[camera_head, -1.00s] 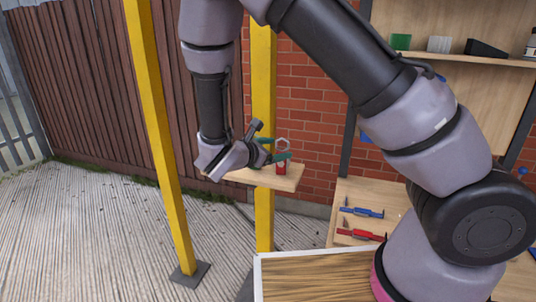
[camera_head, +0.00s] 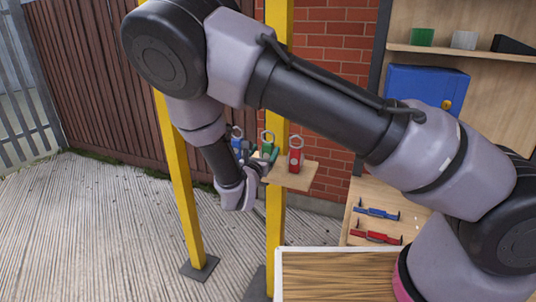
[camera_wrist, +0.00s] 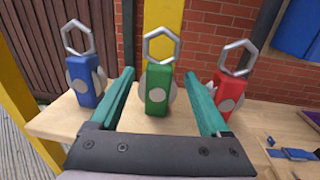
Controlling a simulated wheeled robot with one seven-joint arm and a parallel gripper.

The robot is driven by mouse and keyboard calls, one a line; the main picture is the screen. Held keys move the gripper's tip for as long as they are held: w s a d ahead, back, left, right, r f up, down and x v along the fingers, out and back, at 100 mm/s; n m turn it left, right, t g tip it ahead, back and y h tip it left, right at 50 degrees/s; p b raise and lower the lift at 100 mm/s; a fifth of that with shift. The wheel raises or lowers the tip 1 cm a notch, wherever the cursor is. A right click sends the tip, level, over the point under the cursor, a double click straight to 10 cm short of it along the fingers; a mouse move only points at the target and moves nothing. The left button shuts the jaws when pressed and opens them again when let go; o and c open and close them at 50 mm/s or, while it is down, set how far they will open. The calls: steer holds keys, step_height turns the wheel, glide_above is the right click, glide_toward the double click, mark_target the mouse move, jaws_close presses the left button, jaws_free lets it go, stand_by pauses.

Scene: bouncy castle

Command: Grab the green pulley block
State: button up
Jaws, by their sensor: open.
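The green pulley block (camera_wrist: 157,90) stands upright on a small wooden shelf (camera_wrist: 55,122), with a grey hexagonal ring on top. It also shows in the head view (camera_head: 267,146), partly hidden by my gripper. In the wrist view my gripper (camera_wrist: 160,85) is open, its two teal fingers pointing at the shelf. The green block is centred in the gap between the fingers, with space visible on both sides. Whether the fingertips reach past its front face is hard to tell.
A blue pulley block (camera_wrist: 84,80) stands left of the green one and a red pulley block (camera_wrist: 227,92) right of it, each close to a finger. A yellow post (camera_head: 281,80) rises behind the shelf. Blue and red tools (camera_head: 377,213) lie on a lower bench.

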mark_target(266, 146)
steer(key=x, duration=0.4)
steer(key=shift+w+r, duration=0.1)
steer(key=shift+w, duration=0.2)
jaws_close()
steer(key=shift+r, duration=0.1)
